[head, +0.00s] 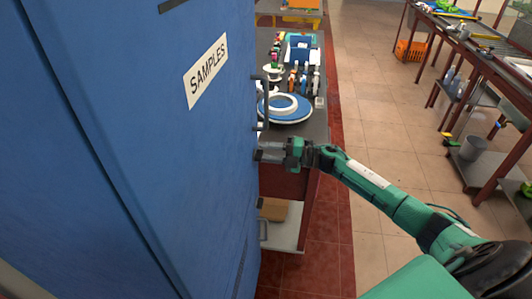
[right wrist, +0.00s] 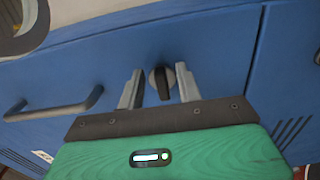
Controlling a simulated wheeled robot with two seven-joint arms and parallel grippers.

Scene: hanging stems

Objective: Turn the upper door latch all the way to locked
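The blue cabinet (head: 150,130) with a SAMPLES label fills the left of the head view. In the right wrist view a dark door latch (right wrist: 162,80) sits on the blue door (right wrist: 215,45). Its bar points roughly up and down in that picture. My right gripper (head: 262,152) is at the cabinet's door face. In the right wrist view my right gripper (right wrist: 158,88) is open, one finger on each side of the latch, with gaps visible between. Whether the fingertips touch the door is unclear. The latch is hidden in the head view. My left gripper is not in view.
A bar handle (right wrist: 55,108) stands out from the door to the left of the latch in the wrist view. Beyond the cabinet, a dark bench (head: 310,125) carries a blue-and-white disc (head: 285,108) and small items. Tiled floor (head: 385,130) is clear to the right.

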